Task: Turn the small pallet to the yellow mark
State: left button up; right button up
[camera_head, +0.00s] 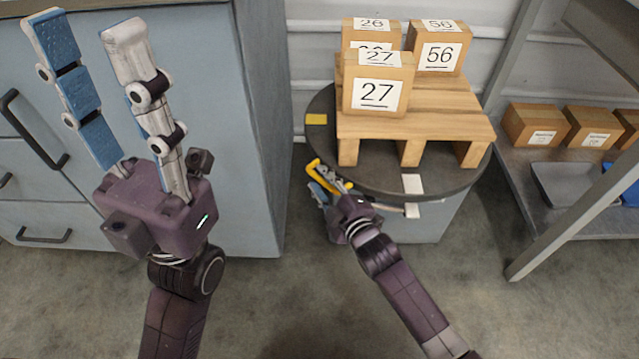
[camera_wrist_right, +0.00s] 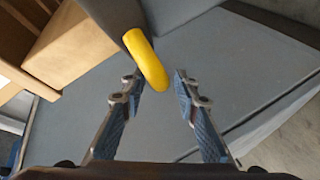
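The small wooden pallet (camera_head: 430,105) sits on a dark round turntable (camera_head: 370,182) and carries cardboard boxes numbered 27 (camera_head: 378,95), 26 (camera_head: 371,32) and 56 (camera_head: 438,52). A yellow mark (camera_head: 316,119) is on the turntable's left rim; a white mark (camera_head: 412,184) is at its front. A yellow handle (camera_head: 314,165) sticks out at the front left; it also shows in the right wrist view (camera_wrist_right: 148,60). My right gripper (camera_head: 325,183) is open at the handle, whose end appears between the fingertips (camera_wrist_right: 155,88); contact is unclear. My left gripper (camera_head: 85,28) is open and empty, raised.
A blue-grey drawer cabinet (camera_head: 215,90) stands at the left, behind my left gripper. A metal shelf (camera_head: 530,185) at the right holds small boxes (camera_head: 535,125) and a grey tray (camera_head: 565,185). The floor (camera_head: 300,300) in front is clear.

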jog(key=shift+w+a, duration=0.25)
jog(key=shift+w, duration=0.25)
jog(key=shift+f, duration=0.1)
grip_shut()
